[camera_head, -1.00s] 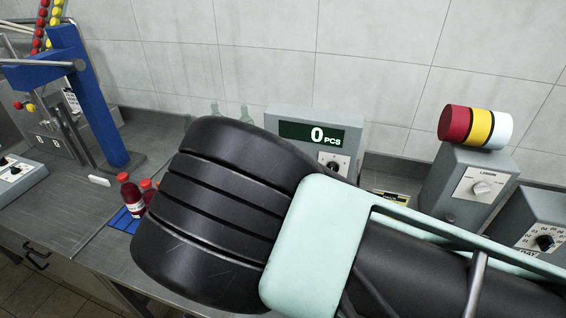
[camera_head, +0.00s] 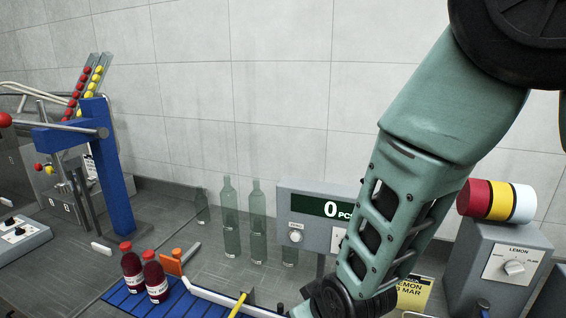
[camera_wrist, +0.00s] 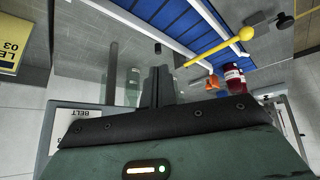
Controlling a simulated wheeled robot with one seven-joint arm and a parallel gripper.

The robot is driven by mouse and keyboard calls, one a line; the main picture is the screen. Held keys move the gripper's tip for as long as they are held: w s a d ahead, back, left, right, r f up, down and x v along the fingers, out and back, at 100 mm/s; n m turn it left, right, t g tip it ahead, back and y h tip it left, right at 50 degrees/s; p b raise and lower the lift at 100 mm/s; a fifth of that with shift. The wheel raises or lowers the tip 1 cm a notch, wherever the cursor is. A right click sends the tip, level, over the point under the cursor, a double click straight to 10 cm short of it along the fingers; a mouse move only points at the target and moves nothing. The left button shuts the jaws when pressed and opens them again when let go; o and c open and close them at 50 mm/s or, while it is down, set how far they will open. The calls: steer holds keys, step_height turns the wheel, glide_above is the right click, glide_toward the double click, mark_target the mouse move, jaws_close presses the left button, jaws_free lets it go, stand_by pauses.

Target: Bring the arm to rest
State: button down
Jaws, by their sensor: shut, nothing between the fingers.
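My arm (camera_head: 420,150) is in the head view, with its pale green and black links running from the upper right down to the bottom centre. My gripper is out of sight there. In the wrist view my gripper (camera_wrist: 160,85) has its two dark fingers together, with nothing between them. The fingers point over the grey bench, close to the picture of a clear bottle (camera_wrist: 133,85); whether they touch it I cannot tell.
Two red-capped dark red bottles (camera_head: 133,272) stand on a blue slatted belt (camera_head: 120,300). Clear green bottles (camera_head: 230,220) stand behind. A counter box (camera_head: 310,209) reads 0 PCS. A LEMON box (camera_head: 505,262) stands right, a blue frame (camera_head: 113,170) left.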

steer(key=s+d+r+g+h+b, duration=0.1)
steer(key=s+d+r+g, duration=0.2)
steer(key=s, duration=0.6)
steer(key=s+d+r+n+g+h+b, duration=0.1)
steer(key=s+d+r+g+b, duration=0.1)
steer(key=s+d+r, duration=0.3)
steer(key=s+d+g, duration=0.1)
steer(key=s, duration=0.3)
steer(key=shift+s+d+r+b, duration=0.2)
steer(key=shift+s+r+b, duration=0.1)
steer(key=shift+r, duration=0.1)
